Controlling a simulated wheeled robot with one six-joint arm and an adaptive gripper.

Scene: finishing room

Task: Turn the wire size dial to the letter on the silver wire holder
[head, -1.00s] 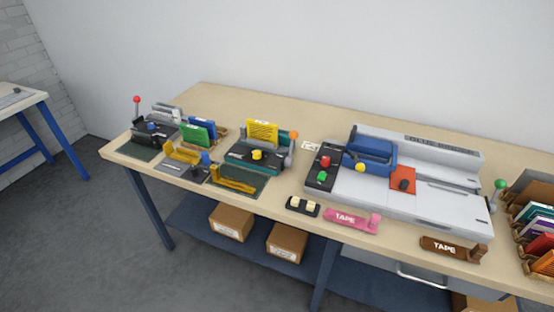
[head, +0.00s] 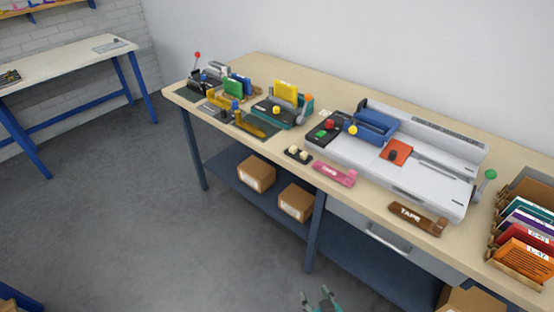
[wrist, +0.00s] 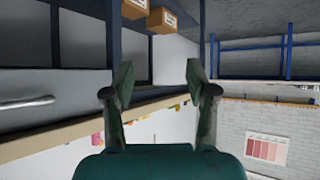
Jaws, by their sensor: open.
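My gripper (head: 318,297) is at the bottom edge of the head view, low in front of the bench. Its two fingers are apart and empty in the wrist view (wrist: 158,82). The wire size dial cannot be told for sure; candidates on the bench are a yellow knob (head: 276,110) on the teal machine, a blue knob (head: 235,105) at the left and a black knob (head: 392,155) on an orange-red plate. A silver-grey piece (head: 216,68) stands at the bench's far left; I cannot tell if it is the wire holder. No dial letter is readable.
The long bench (head: 335,195) also holds a large grey machine (head: 430,180), a pink tape holder (head: 335,174), a brown tape holder (head: 418,217) and a folder rack (head: 518,247). Cardboard boxes (head: 256,174) sit on its lower shelf. Another table (head: 60,62) stands left. Floor between is clear.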

